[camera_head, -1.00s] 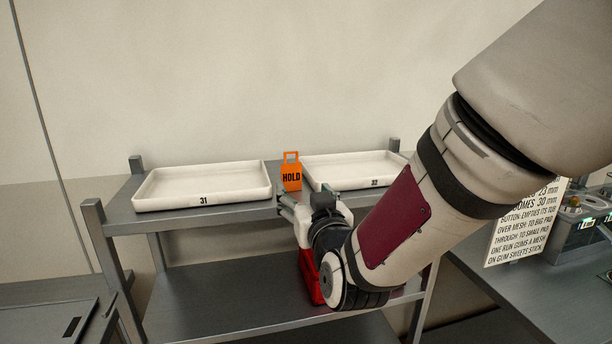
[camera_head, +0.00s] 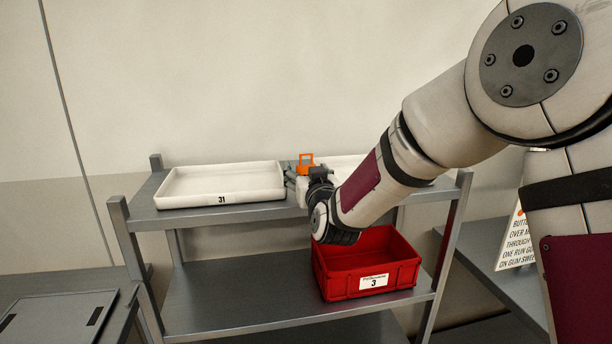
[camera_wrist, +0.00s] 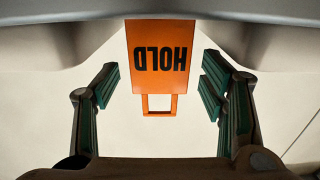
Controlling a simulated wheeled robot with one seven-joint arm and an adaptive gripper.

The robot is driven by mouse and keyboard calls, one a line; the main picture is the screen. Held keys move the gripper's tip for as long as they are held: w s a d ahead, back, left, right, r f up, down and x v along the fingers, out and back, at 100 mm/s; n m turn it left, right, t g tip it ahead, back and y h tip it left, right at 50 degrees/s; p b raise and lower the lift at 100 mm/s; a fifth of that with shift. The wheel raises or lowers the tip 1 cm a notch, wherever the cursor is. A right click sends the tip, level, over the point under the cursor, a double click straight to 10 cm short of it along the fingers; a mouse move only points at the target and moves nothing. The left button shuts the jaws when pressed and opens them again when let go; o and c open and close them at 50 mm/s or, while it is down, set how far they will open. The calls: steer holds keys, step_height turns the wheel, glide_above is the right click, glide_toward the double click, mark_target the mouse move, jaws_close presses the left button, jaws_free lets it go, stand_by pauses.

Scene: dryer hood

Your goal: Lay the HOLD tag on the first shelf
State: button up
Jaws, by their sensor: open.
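The orange HOLD tag (camera_head: 306,160) stands upright on the rack's upper shelf (camera_head: 160,217), between two white trays. In the head view my gripper mostly covers it and only its top with the handle loop shows. In the wrist view the HOLD tag (camera_wrist: 160,50) appears upside down, its loop pointing down the picture. My gripper (camera_head: 298,183) is at the tag, level with the upper shelf. In the wrist view my gripper (camera_wrist: 159,85) is open, with a finger on either side of the tag and a visible gap to each. The lower shelf (camera_head: 240,290) lies below.
White tray 31 (camera_head: 220,184) is left of the tag; the other white tray (camera_head: 345,163) is right, partly behind my arm. A red bin marked 3 (camera_head: 366,270) sits on the lower shelf's right side. The lower shelf's left part is bare. A sign (camera_head: 515,240) stands at right.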

steer(key=shift+w, duration=0.4)
steer(key=shift+c, duration=0.6)
steer(key=c, duration=0.9)
steer(key=shift+r, duration=0.1)
